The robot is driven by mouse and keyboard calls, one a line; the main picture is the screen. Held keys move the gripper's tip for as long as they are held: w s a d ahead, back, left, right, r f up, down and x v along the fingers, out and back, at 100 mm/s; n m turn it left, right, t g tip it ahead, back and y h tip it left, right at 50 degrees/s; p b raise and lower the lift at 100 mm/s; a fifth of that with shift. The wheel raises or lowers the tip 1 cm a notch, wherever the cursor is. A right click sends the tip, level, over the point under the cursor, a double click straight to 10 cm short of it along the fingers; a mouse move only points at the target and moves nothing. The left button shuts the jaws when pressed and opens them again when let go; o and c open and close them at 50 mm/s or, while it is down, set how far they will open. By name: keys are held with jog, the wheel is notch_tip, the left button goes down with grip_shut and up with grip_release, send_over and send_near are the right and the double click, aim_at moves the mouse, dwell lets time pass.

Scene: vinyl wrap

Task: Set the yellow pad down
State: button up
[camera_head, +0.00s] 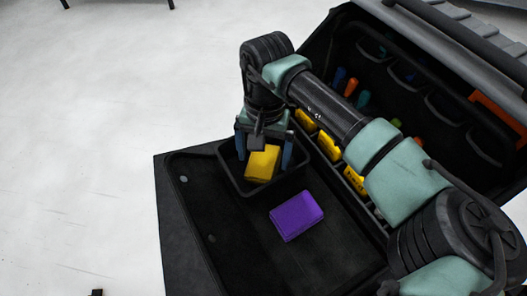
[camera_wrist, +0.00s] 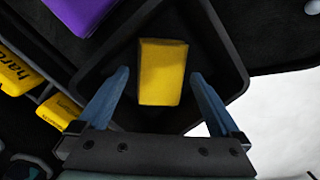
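The yellow pad (camera_head: 262,164) is inside the small black tray (camera_head: 235,182), apparently lying on its floor. In the wrist view the yellow pad (camera_wrist: 163,72) shows whole between and beyond my fingertips, with a narrow gap on each side. My gripper (camera_head: 264,159) points down over the tray with its blue fingers on either side of the pad. In the wrist view my gripper (camera_wrist: 159,76) is open and holds nothing. The exact height of the fingertips above the tray floor is hard to tell.
A purple pad (camera_head: 297,215) lies on the black case surface (camera_head: 335,262) beside the tray. Several yellow boxes (camera_head: 329,146) stand in a row under my arm. The case's pocketed panel (camera_head: 345,50) holds coloured tools. White floor (camera_head: 90,130) is clear at left.

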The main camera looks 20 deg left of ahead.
aim_at(264, 158)
notch_tip(264, 158, up, 13)
jog(key=w, duration=0.1)
dwell(0.5)
jog(key=shift+a, duration=0.1)
dwell(0.3)
